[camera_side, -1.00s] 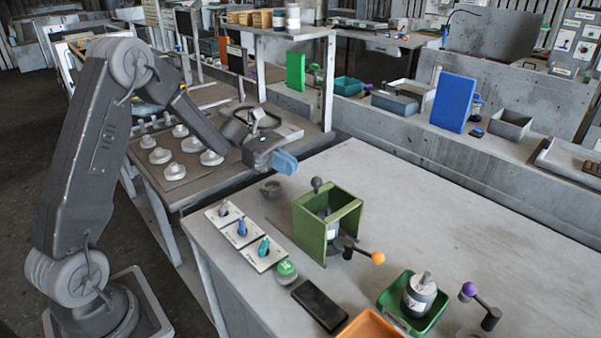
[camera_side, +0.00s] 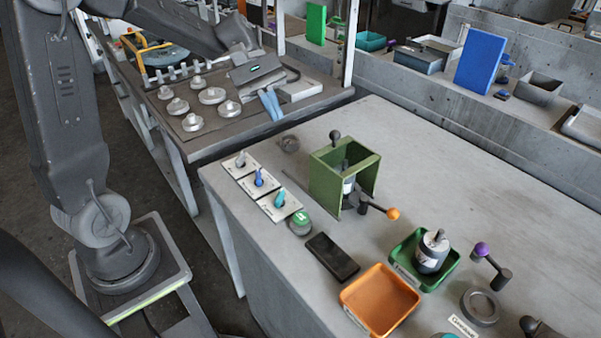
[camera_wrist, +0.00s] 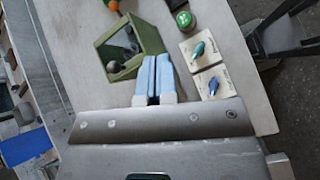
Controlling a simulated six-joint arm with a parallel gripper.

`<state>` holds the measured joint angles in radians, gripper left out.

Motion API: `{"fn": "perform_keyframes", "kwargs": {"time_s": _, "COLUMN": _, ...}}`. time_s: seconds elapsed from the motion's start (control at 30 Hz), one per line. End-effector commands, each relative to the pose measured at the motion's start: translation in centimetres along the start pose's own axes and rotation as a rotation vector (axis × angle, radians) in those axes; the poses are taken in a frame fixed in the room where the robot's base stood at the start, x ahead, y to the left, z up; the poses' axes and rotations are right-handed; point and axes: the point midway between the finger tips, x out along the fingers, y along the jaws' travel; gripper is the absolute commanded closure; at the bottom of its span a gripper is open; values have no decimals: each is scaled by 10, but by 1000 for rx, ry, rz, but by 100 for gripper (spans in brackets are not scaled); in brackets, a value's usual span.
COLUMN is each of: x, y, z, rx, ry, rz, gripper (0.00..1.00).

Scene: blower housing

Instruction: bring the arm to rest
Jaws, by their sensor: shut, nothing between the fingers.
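My gripper (camera_side: 271,104) hangs in the air near the far left corner of the grey work table, with its blue fingers pointing down. In the wrist view the two blue fingers (camera_wrist: 152,76) lie side by side, shut and empty. The green housing (camera_side: 343,172) stands on the table to the right of my gripper and apart from it. It also shows in the wrist view (camera_wrist: 128,45), beyond the fingertips. It has a dark knob on top and an orange-ended lever at its side.
Cards with small parts (camera_side: 261,181), a green-topped jar (camera_side: 299,223), a black slab (camera_side: 332,257), an orange tray (camera_side: 380,300) and a green tray (camera_side: 404,262) with a canister line the table's near side. Round pale parts (camera_side: 212,96) sit on the left bench.

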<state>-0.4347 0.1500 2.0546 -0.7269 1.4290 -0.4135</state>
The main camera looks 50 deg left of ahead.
Motion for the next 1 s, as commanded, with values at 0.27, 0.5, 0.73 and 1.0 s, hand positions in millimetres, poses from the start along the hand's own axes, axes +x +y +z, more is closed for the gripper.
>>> {"fn": "perform_keyframes", "kwargs": {"time_s": 0.27, "x": 24, "y": -57, "z": 69, "rx": 571, "ry": 430, "rz": -236, "gripper": 100}}
{"fn": "perform_keyframes", "kwargs": {"time_s": 0.5, "x": 26, "y": -98, "z": 93, "rx": 1035, "ry": 750, "rz": -385, "gripper": 100}}
{"fn": "perform_keyframes", "kwargs": {"time_s": 0.73, "x": 24, "y": -112, "z": 98, "rx": 1242, "ry": 896, "rz": -444, "gripper": 100}}
{"fn": "perform_keyframes", "kwargs": {"time_s": 1.0, "x": 24, "y": -113, "z": 98, "rx": 1258, "ry": 906, "rz": -451, "gripper": 100}}
